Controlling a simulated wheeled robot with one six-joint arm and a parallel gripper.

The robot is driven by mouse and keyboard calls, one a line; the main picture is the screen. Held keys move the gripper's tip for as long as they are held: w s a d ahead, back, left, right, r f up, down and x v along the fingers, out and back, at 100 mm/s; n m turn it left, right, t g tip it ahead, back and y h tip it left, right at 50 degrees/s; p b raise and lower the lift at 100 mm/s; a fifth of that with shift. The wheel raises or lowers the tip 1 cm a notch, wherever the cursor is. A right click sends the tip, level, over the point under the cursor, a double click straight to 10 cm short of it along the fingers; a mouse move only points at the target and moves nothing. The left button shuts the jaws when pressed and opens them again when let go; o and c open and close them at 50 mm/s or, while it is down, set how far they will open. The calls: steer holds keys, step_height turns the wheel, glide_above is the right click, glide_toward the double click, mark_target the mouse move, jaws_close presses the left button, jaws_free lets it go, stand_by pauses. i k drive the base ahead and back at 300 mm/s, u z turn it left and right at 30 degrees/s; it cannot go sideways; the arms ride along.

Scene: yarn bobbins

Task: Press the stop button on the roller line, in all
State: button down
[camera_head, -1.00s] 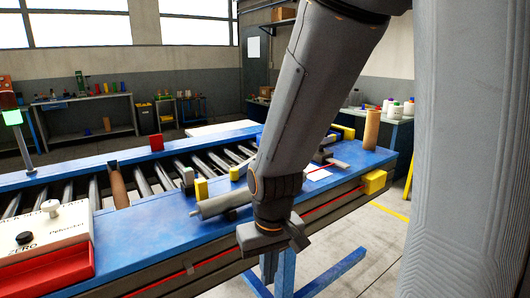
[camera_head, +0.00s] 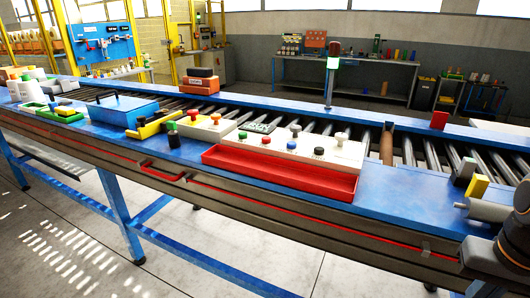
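The roller line (camera_head: 400,148) runs along the blue bench. A white panel (camera_head: 300,150) with green, red (camera_head: 265,141), blue and black buttons or knobs stands behind a red tray (camera_head: 280,175). I cannot read which is the stop button. My gripper (camera_head: 488,260) is at the lower right edge, apart from all of these. Its fingers are cut off or unclear.
A grey cylinder (camera_head: 488,210) and a yellow block (camera_head: 477,187) lie near my arm.

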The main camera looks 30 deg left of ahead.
mark_target(266, 140)
steer(key=u, duration=0.5)
steer(key=k, duration=0.45)
steer(key=u, duration=0.55)
steer(key=i, duration=0.5)
